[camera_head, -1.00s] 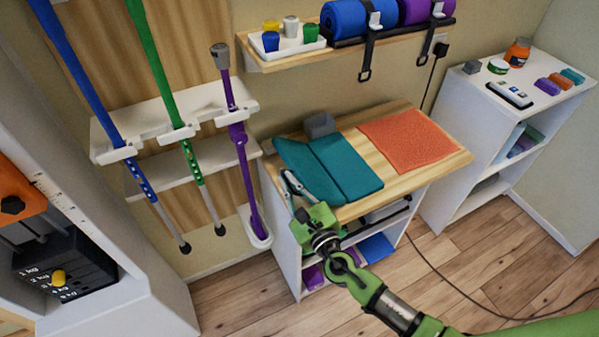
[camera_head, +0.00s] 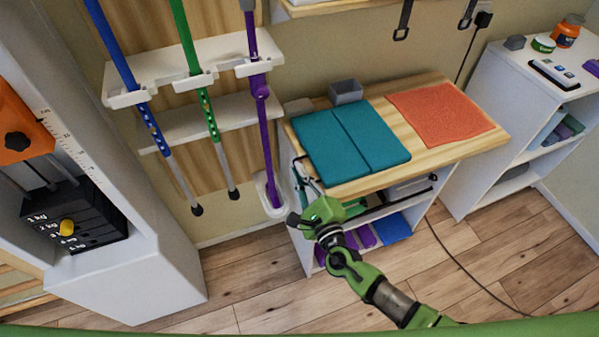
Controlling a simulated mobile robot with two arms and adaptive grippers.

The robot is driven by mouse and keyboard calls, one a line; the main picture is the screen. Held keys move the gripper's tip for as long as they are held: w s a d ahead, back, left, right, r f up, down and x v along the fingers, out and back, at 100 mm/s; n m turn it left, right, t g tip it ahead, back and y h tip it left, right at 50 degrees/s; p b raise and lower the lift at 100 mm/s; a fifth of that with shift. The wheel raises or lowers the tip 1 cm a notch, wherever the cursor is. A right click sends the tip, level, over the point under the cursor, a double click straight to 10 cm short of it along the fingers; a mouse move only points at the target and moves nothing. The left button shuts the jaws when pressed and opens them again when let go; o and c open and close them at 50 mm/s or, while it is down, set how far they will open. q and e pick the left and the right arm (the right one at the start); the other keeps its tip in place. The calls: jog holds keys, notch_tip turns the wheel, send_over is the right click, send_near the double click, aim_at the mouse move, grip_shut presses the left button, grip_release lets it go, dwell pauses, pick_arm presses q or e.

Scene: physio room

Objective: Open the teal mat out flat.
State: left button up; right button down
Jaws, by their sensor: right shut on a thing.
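The teal mat (camera_head: 365,139) lies on the wooden top of the low cabinet, with two panels side by side and a fold line between them. Its left panel looks flat or nearly flat, reaching the table's left end. My right gripper (camera_head: 305,172) is at the left panel's outer edge, near the front left corner, and is shut on the mat. The exact contact of the fingertips is hard to see. My left gripper is out of view.
An orange towel (camera_head: 441,115) lies right of the mat on the wooden table top (camera_head: 476,144). A grey box (camera_head: 345,91) stands behind the mat. Blue, green and purple poles (camera_head: 264,140) hang in a rack at the left. A white shelf (camera_head: 487,137) stands at the right.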

jog(key=shift+f, duration=0.25)
jog(key=c, duration=2.2)
grip_release()
jog(key=shift+d, duration=0.1)
jog(key=shift+v, duration=6.05)
